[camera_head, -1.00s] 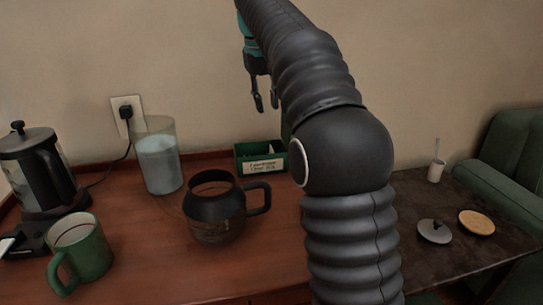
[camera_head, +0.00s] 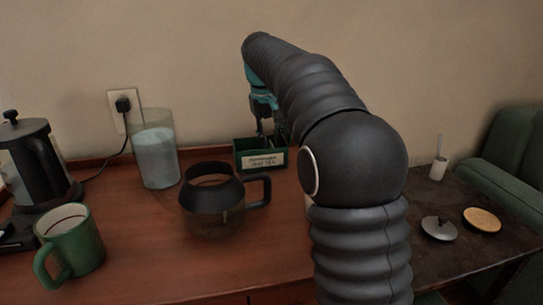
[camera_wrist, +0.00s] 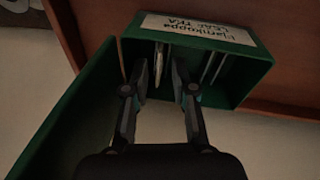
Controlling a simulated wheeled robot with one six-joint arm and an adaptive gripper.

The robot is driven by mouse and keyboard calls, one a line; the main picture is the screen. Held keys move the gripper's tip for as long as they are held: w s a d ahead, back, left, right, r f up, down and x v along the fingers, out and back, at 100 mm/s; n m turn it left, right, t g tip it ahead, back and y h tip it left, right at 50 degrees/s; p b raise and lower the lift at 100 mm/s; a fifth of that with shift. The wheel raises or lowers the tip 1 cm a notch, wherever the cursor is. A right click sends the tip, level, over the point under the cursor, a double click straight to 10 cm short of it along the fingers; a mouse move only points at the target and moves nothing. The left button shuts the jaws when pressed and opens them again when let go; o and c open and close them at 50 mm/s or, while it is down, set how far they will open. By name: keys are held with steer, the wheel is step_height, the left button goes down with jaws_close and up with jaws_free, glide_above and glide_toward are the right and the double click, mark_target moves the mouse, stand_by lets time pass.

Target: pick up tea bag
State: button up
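The green tea box (camera_head: 240,153) stands at the back of the wooden table, with a white lettered label on its front. In the wrist view the box (camera_wrist: 252,68) holds thin pale tea bags on edge. One tea bag (camera_wrist: 158,62) shows between my fingertips, closer to the left one. My gripper (camera_head: 267,132) is lowered at the box opening. In the wrist view my gripper (camera_wrist: 160,72) is open, its two fingers apart on either side of that tea bag. I cannot tell whether the left finger touches it. Other tea bags (camera_wrist: 213,64) stand right of the fingers.
A glass coffee pot (camera_head: 212,205) stands in front of the box.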

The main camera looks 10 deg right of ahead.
mark_target(271, 144)
steer(key=shift+f, duration=0.6)
jaws_close()
steer(key=shift+r, duration=0.1)
step_height(271, 144, up, 18)
steer(key=p, duration=0.4)
steer(key=shift+p, duration=0.4)
